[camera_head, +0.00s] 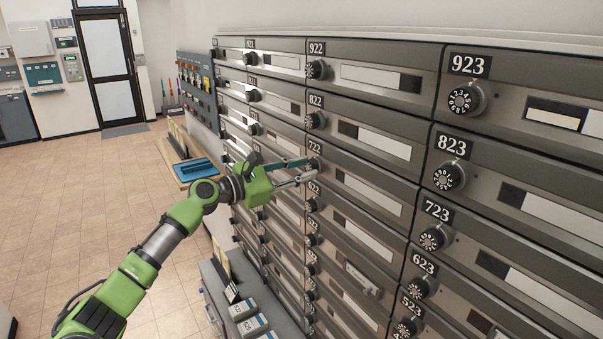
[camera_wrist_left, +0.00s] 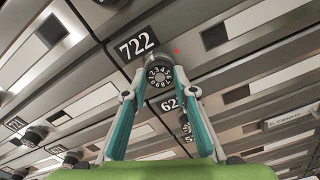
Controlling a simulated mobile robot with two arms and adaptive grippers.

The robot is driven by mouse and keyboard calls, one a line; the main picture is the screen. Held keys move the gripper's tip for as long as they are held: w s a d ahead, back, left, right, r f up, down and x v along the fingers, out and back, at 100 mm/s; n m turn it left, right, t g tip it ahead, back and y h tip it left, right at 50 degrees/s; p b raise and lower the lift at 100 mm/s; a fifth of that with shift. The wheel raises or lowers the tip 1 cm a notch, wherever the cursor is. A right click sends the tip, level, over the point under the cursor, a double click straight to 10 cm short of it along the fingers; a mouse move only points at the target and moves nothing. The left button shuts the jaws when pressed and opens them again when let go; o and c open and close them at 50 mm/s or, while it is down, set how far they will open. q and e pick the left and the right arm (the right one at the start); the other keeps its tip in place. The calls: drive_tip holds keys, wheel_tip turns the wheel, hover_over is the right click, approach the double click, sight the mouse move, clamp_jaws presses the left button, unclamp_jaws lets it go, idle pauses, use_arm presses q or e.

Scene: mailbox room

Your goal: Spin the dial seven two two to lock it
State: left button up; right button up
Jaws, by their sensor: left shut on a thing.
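The dial of box 722 (camera_head: 314,164) is a black numbered knob, just below its 722 label (camera_head: 315,147). It also shows in the left wrist view (camera_wrist_left: 159,75), with white numbers on its face, under the 722 label (camera_wrist_left: 137,46). My left gripper (camera_head: 308,169) reaches in from the left and is shut on this dial. In the left wrist view its two teal fingers (camera_wrist_left: 160,88) come up on either side of the knob. In the head view the fingertips partly cover the dial. My right gripper is not in view.
Box 822's dial (camera_head: 316,120) sits above and box 622's dial (camera_head: 313,204) close below. The 823 dial (camera_head: 449,177) is to the right. A counter (camera_head: 222,284) with small boxes stands below my left arm. The tiled floor (camera_head: 80,190) at left is clear.

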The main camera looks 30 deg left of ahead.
use_arm(q)
drive_tip(key=m+b, duration=0.2)
drive_tip(key=m, duration=0.1)
drive_tip(key=shift+f+m+b, duration=0.2)
drive_tip(key=shift+m+b, duration=0.1)
drive_tip(key=m+b, duration=0.3)
drive_tip(key=m, duration=0.1)
drive_tip(key=shift+m+b, duration=0.3)
drive_tip(key=m+b, duration=0.3)
drive_tip(key=m, duration=0.1)
drive_tip(key=shift+m, duration=0.3)
drive_tip(key=m+b, duration=0.3)
drive_tip(key=shift+m, duration=0.3)
drive_tip(key=m+b, duration=0.2)
drive_tip(key=m, duration=0.2)
drive_tip(key=shift+b, duration=0.35)
drive_tip(key=m+b, duration=0.2)
drive_tip(key=m, duration=0.2)
drive_tip(key=m+b, duration=0.1)
drive_tip(key=m, duration=0.3)
drive_tip(key=shift+m+b, duration=0.3)
drive_tip(key=shift+b, duration=0.05)
drive_tip(key=m+b, duration=0.1)
drive_tip(key=m, duration=0.3)
